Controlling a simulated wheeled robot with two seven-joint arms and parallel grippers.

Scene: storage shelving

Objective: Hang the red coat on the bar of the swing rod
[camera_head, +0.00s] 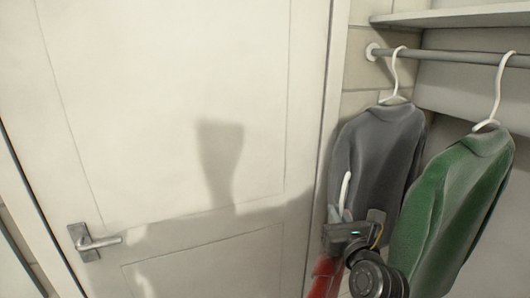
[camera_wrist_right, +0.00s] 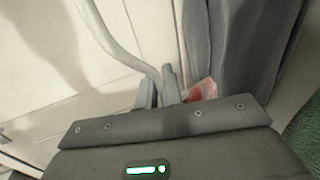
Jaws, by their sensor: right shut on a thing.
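The red coat (camera_head: 325,277) shows only as a strip at the bottom of the head view, mostly hidden behind my right gripper and arm. Its white hanger hook (camera_head: 346,187) rises above my right gripper (camera_head: 342,215), which is shut on the hanger. In the right wrist view, the hanger (camera_wrist_right: 118,45) runs down between the fingertips (camera_wrist_right: 160,92), with a small red patch of coat (camera_wrist_right: 203,90) beside them. The grey bar of the swing rod (camera_head: 440,57) is above and to the right, apart from the held hanger. My left gripper is not in view.
A grey coat (camera_head: 375,150) and a green coat (camera_head: 450,205) hang from the bar on white hangers, right of the held hanger. A shelf (camera_head: 455,18) is above the bar. A pale door (camera_head: 180,90) with a handle (camera_head: 95,241) fills the left.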

